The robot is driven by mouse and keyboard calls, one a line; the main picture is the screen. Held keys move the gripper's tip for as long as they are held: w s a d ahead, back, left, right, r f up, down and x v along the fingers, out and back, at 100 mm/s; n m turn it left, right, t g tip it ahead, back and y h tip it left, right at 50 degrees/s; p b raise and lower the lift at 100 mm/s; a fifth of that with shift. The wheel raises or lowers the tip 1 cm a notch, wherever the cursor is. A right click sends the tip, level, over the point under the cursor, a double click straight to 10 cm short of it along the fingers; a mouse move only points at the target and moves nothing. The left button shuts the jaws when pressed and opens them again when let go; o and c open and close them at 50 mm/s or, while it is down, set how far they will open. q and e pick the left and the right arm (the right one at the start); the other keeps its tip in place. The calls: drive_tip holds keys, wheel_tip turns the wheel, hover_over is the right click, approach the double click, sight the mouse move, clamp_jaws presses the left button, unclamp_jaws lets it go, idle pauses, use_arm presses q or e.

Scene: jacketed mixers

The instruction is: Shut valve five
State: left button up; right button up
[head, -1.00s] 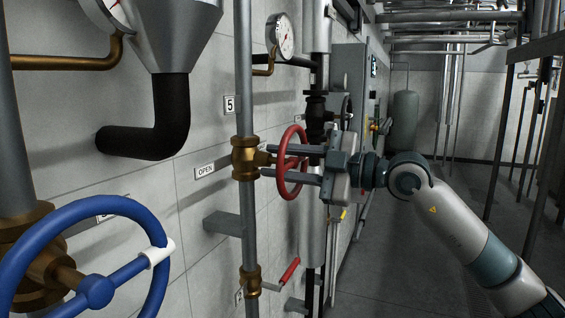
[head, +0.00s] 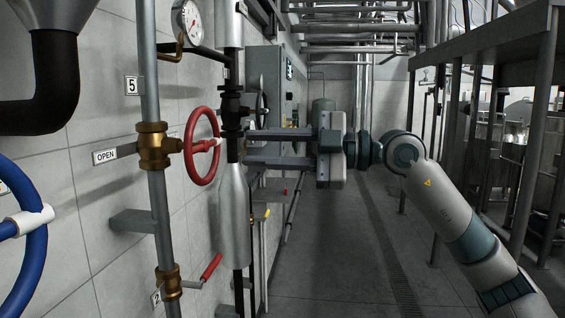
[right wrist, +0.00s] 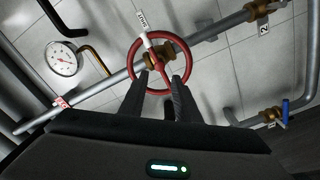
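Valve five is a red handwheel (head: 189,150) on a brass valve body (head: 153,146), on a vertical grey pipe with a "5" label (head: 132,85). An "OPEN" sign (head: 104,154) is on the wall left of it. The wheel's rim has a white band. My right gripper (head: 247,147) is open and empty, to the right of the wheel at about its height, with a gap in the head view. In the right wrist view its two fingers (right wrist: 165,66) point at the wheel (right wrist: 134,72) and overlap its lower part. My left gripper is not seen.
A blue handwheel (head: 30,262) is at the left edge. A red lever valve (head: 211,267) sits below valve five. A gauge (head: 188,22) is above it. Floor (head: 330,260) is clear on the right.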

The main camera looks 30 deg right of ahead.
drive_tip(key=b+v, duration=0.1)
drive_tip(key=v, duration=0.2)
drive_tip(key=shift+s+d, duration=0.15)
drive_tip(key=shift+d, duration=0.1)
idle(0.4)
